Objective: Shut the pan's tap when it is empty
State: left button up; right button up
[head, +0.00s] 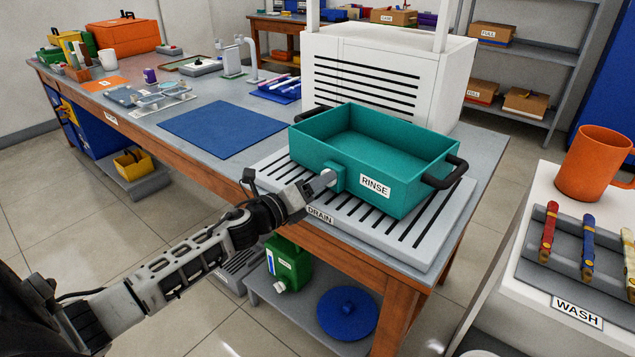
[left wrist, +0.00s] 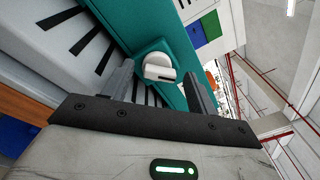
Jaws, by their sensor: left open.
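The teal pan (head: 420,200), labelled RINSE, stands on the slotted drain board (head: 275,178) at the near end of the bench. Its inside looks plain teal; I cannot make out any liquid. The tap is a teal block on the pan's front wall. Its pale knob (left wrist: 158,67) has a dark slot and shows in the left wrist view. My left gripper (head: 314,186) is at the tap, and it also shows in the left wrist view (left wrist: 158,84). Its fingers are apart, one on each side of the knob, with gaps visible. My right gripper is out of view.
A white slatted unit (head: 385,75) stands close behind the pan. A black handle (head: 445,175) sticks out at the pan's right. A green can (head: 290,262) and a blue round lid (head: 347,313) are below the bench. A white WASH station (head: 540,275) stands at right.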

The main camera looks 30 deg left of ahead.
pick_arm(q)
jog(key=shift+w+d, duration=0.1)
jog(key=shift+w, duration=0.2)
jog(key=c, duration=0.9)
